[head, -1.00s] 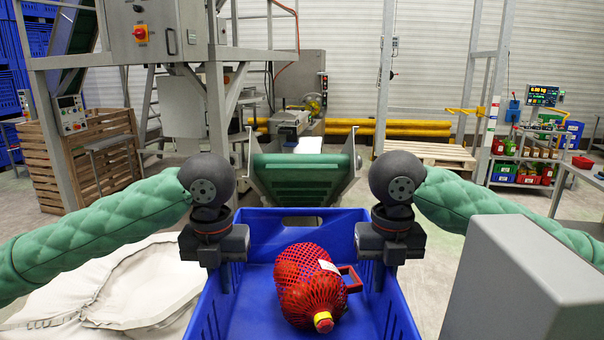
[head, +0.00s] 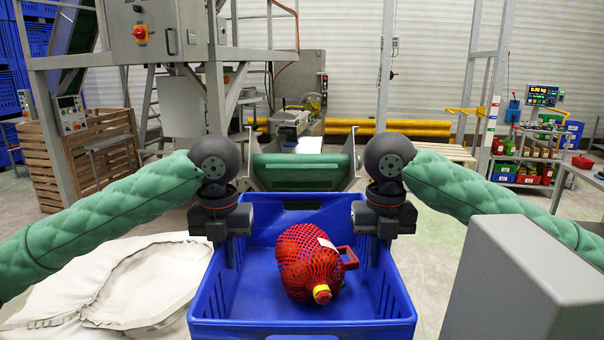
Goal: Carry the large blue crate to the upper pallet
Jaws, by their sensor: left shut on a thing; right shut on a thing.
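The large blue crate (head: 302,328) is in front of me in the head view, open at the top. A red net bag (head: 308,262) with a yellow-tipped end and a red handle lies inside it. My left gripper (head: 232,255) is shut on the crate's left side wall. My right gripper (head: 374,252) is shut on its right side wall. The fingertips are partly hidden by the gripper bodies and the walls. The crate's underside is hidden. A wooden pallet (head: 445,152) shows on the floor at the back right, partly behind my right arm.
A green conveyor (head: 302,172) with grey side plates stands just beyond the crate. A grey box-like block (head: 530,285) is close at the right. A pale sack (head: 110,285) lies at the left. A wooden crate (head: 85,160) and a machine frame stand at the back left.

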